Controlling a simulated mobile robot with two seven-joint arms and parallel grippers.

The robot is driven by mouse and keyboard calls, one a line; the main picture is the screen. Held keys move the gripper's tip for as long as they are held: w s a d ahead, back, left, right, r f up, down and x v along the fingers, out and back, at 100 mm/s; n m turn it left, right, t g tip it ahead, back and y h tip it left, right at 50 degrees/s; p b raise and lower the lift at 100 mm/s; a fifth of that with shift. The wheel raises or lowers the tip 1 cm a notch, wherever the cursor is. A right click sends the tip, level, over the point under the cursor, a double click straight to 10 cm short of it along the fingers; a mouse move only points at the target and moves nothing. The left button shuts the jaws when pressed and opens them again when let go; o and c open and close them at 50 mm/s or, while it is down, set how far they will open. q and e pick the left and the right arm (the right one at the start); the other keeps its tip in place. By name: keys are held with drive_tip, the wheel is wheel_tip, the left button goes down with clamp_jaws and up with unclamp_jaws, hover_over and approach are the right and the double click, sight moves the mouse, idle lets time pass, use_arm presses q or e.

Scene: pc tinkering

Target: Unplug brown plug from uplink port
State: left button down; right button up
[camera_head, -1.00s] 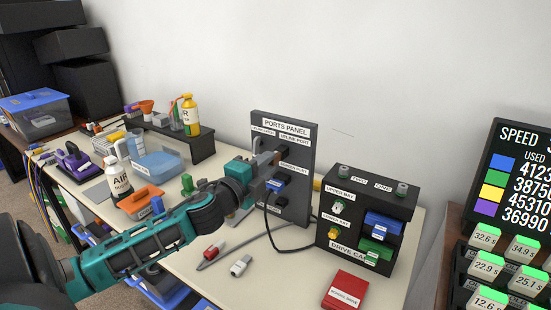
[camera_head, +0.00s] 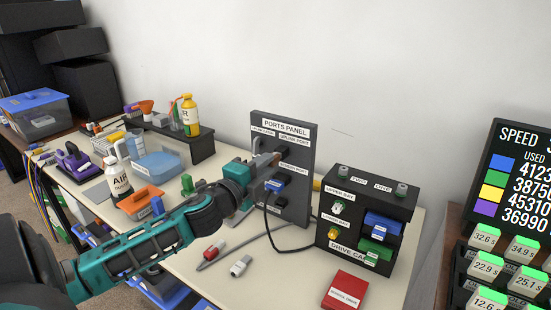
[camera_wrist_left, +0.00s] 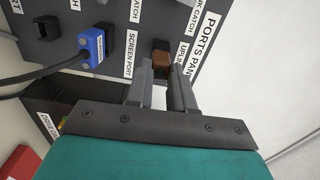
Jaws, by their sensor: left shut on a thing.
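The dark ports panel (camera_head: 300,165) stands upright near the back of the table. My left gripper (camera_head: 268,160) is at its upper part and is shut on the brown plug (camera_head: 277,158). In the left wrist view the brown plug (camera_wrist_left: 161,46) sits between the two grey fingertips (camera_wrist_left: 162,72), close to the panel face. It is beside the partly hidden uplink port label (camera_wrist_left: 183,57). The fingers and plug hide the uplink port opening, so I cannot tell how deep the plug sits. My right gripper is not in view.
A blue plug (camera_wrist_left: 92,46) with a black cable is in the screen port below. The black drive case (camera_head: 340,225) stands right of the panel. Red (camera_head: 212,252) and white (camera_head: 240,266) connectors and a red drive (camera_head: 345,290) lie in front. Bottles and containers stand at left.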

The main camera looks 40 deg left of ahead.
use_arm(q)
drive_tip(key=shift+s, duration=0.4)
drive_tip(key=shift+s, duration=0.1)
drive_tip(key=shift+s+d+p, duration=0.15)
drive_tip(key=shift+s+p, duration=0.15)
drive_tip(key=shift+s, duration=0.8)
drive_tip(key=shift+s+d+p, duration=0.15)
drive_tip(key=shift+s+p, duration=0.1)
drive_tip(key=shift+s, duration=0.85)
drive_tip(key=s+r+p, duration=0.3)
drive_tip(key=s, duration=0.3)
drive_tip(key=shift+d+p, duration=0.35)
